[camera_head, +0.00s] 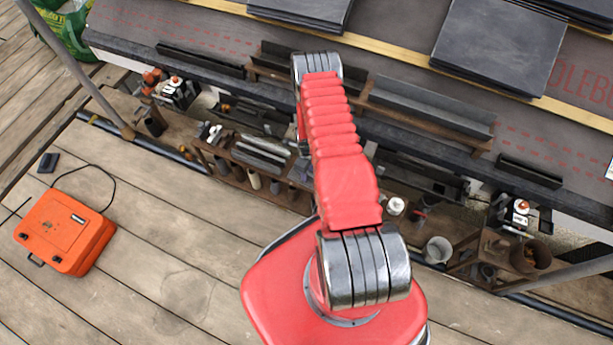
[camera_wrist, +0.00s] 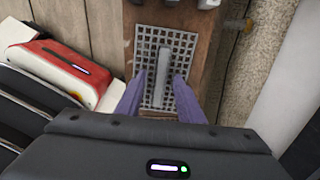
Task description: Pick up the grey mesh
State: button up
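The grey mesh (camera_wrist: 147,45), a square grid panel, lies on a brown board in the wrist view. A plain grey bar (camera_wrist: 161,68) runs along its middle. My gripper (camera_wrist: 159,75) has two purple fingers that stand apart over the near part of the mesh, one on each side of the bar. I cannot tell whether the fingers touch the mesh or the bar. In the head view I cannot make out the mesh or my gripper; my red arm reaches out over the wooden rack.
In the head view, a wooden rack (camera_head: 228,165) with tools and pots stands below the roof edge. An orange case (camera_head: 65,233) lies on the planks at left. Dark slates (camera_head: 500,45) lie on the roof. A metal bucket (camera_head: 437,250) stands at lower right. The planks at lower left are mostly clear.

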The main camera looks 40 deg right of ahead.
jog(key=shift+c, duration=0.2)
dwell(0.3)
grip_shut()
